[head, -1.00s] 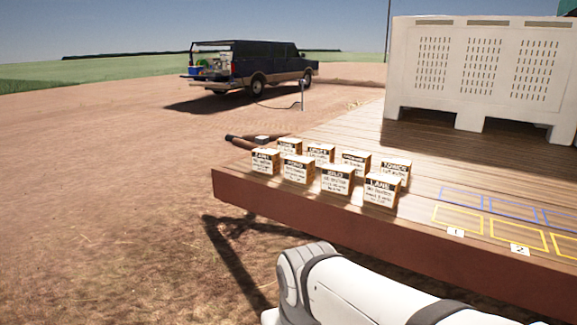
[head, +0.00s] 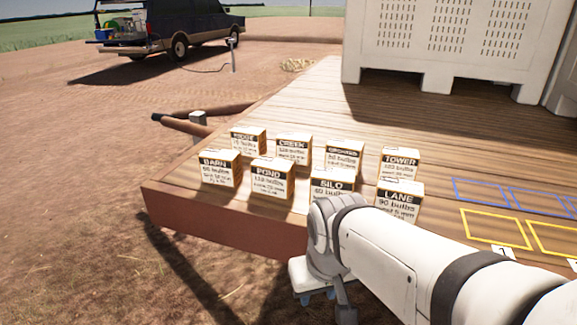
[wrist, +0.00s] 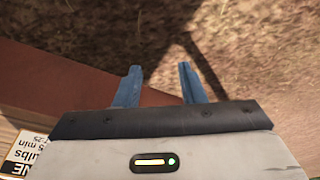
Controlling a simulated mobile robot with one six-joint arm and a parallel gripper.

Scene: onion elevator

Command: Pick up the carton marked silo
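The carton marked SILO (head: 329,187) stands in the front row on the wooden deck, between the POND carton (head: 271,180) and the LANE carton (head: 400,203). My arm hides its lower part in the head view. My gripper (wrist: 158,83) is open and empty in the wrist view, its two blue fingers apart over the deck's front edge and the ground. In the head view the gripper hangs low, in front of the deck edge and below the SILO carton. A corner of the LANE carton shows at lower left in the wrist view (wrist: 22,155).
Yellow (head: 497,228) and blue outlined boxes mark the deck at right. A large white bin (head: 440,50) stands behind. A dark pickup (head: 170,30) is parked far back.

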